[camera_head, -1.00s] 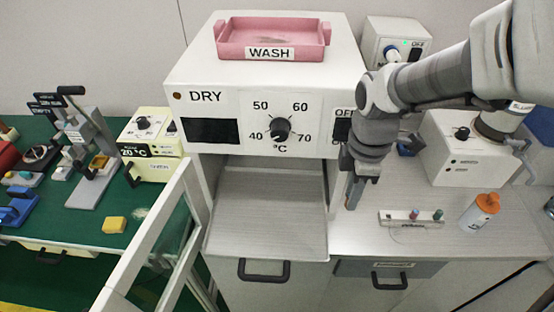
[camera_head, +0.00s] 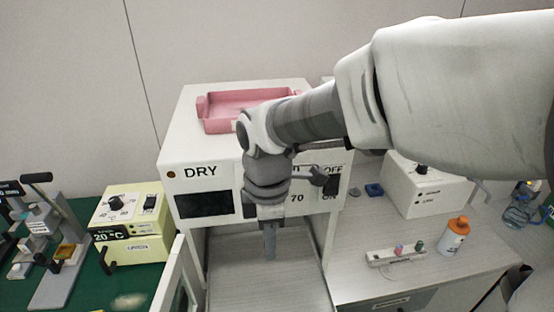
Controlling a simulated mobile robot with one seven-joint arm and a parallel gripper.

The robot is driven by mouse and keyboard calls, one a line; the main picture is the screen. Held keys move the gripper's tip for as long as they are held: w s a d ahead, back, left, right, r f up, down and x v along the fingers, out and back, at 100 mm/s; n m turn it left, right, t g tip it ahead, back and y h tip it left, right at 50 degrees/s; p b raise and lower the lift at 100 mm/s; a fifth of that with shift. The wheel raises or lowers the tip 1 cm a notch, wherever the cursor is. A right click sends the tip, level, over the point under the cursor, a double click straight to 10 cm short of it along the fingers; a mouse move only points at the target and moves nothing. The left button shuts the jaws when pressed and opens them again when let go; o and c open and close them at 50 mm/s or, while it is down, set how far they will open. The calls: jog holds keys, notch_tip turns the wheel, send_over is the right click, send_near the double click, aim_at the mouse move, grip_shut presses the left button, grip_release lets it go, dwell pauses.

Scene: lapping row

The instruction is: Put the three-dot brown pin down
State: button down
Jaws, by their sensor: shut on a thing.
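My gripper (camera_head: 270,244) points down in front of the dryer's lower opening, above the bare grey drying shelf (camera_head: 240,275). Its fingers are close together, shut on the three-dot brown pin. The pin is too small or too hidden by the fingers to make out, and its dots do not show. I cannot tell how far the fingertips are above the shelf.
The white dryer (camera_head: 180,170) carries a pink wash tray (camera_head: 213,124) on top. A small rack (camera_head: 385,259) with a pink and a green peg stands on the right bench beside an orange-capped bottle (camera_head: 454,238). An open door frame (camera_head: 176,283) stands left of the shelf.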

jog(key=shift+s+a+f, duration=0.1)
jog(key=shift+a+f, duration=0.05)
jog(key=shift+f, duration=0.05)
notch_tip(320, 180, down, 18)
jog(key=b, duration=0.2)
jog(key=shift+r+b, duration=0.25)
jog(key=shift+b, duration=0.15)
jog(key=shift+f, duration=0.2)
jog(key=c, duration=0.8)
grip_release()
jog(key=shift+o, duration=0.2)
jog(key=shift+r, duration=0.1)
